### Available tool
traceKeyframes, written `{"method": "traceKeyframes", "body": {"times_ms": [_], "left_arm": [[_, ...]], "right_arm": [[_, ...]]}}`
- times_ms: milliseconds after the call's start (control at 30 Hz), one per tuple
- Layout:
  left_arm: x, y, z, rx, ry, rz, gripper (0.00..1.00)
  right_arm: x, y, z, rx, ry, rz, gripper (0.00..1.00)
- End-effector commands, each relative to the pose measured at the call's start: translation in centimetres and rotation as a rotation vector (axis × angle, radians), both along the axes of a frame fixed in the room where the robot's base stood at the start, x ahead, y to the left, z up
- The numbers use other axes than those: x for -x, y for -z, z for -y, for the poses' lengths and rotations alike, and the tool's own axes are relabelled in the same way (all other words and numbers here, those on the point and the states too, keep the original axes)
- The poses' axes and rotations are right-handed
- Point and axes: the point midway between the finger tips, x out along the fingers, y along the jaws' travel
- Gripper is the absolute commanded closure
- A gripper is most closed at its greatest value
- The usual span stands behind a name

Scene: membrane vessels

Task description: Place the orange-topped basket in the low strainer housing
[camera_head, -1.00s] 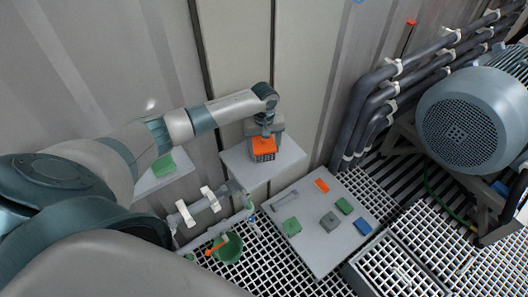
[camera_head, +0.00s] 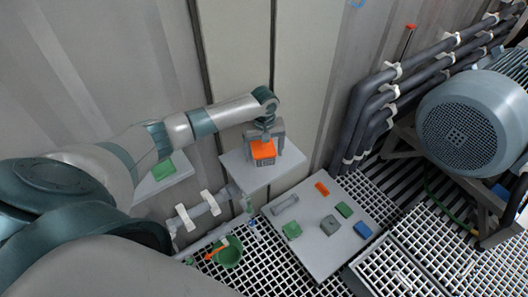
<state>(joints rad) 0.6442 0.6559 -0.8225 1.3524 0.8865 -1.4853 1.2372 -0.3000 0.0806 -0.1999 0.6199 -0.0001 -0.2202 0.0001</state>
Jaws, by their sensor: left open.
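The orange-topped basket (camera_head: 263,151) stands on a pale grey block (camera_head: 285,172) near the wall, its dark body showing below the orange top. My left gripper (camera_head: 264,141) is open above and around the basket, its fingers spread to either side. I cannot tell whether the fingers touch it. The right gripper is not in view. I cannot single out the low strainer housing with certainty; a green round bowl-like vessel (camera_head: 230,251) sits low by the pipe, with an orange handle-like piece (camera_head: 214,252) beside its rim.
A pale table (camera_head: 318,262) holds green, grey, blue and orange blocks and a grey bar-shaped piece (camera_head: 285,205). A green block (camera_head: 163,168) lies on another pale block at left. Dark pipes (camera_head: 350,130) and a large motor (camera_head: 465,130) stand at right.

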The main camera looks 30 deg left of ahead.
Motion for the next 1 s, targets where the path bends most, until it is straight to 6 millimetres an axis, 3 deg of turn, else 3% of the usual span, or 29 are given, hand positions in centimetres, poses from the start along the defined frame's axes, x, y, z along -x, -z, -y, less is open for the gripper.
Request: {"method": "traceKeyframes", "body": {"times_ms": [267,700,1000], "left_arm": [[-0.1,-2.5,0.0,0.001,0.002,0.002,0.17],[-0.2,-10.0,0.0,0.001,0.001,0.004,0.17],[-0.1,-12.1,0.0,0.001,0.0,0.001,0.17]], "right_arm": [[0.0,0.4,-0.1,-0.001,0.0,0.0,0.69],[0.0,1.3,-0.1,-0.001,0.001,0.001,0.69],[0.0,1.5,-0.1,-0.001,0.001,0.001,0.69]]}}
